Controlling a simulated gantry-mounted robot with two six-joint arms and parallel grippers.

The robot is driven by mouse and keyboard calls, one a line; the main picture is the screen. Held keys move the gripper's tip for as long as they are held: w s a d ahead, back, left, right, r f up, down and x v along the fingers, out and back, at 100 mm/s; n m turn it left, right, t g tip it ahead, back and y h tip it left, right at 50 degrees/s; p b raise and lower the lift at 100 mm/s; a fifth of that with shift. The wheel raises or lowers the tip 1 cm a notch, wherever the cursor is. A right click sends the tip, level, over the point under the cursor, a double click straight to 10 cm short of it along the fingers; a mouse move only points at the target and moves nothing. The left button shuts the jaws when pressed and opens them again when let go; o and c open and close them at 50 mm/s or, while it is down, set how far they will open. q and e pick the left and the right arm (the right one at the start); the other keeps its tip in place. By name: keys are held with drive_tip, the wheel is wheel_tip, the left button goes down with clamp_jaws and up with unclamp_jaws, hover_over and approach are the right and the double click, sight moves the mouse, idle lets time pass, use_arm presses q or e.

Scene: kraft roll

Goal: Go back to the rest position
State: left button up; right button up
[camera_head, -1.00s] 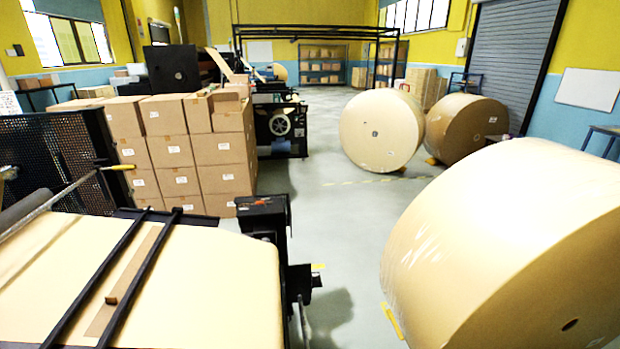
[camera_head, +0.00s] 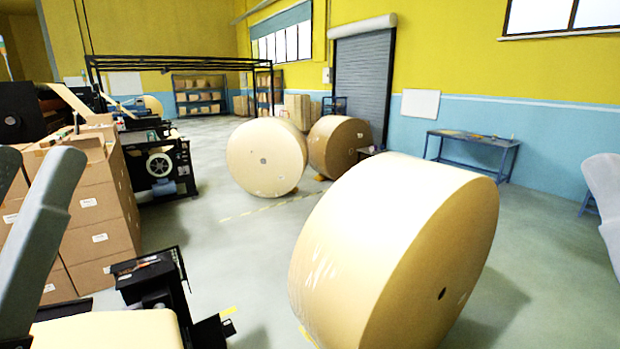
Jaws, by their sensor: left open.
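My left gripper (camera_head: 38,165) is at the left edge, with its grey fingers pointing up and apart. It is open and I see nothing between the fingers. It shows in front of the stacked cardboard boxes (camera_head: 92,205). My right gripper is not in view. A large kraft roll (camera_head: 375,240) lies on its side on the floor at the centre right, well apart from the left gripper.
A pale roll (camera_head: 262,150) and a browner roll (camera_head: 340,145) stand farther back. A black-framed machine with kraft paper (camera_head: 110,330) is at the lower left. A blue table (camera_head: 470,145) stands by the wall. Grey floor lies open between the machines and rolls.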

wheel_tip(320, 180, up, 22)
drive_tip(key=p, duration=1.9)
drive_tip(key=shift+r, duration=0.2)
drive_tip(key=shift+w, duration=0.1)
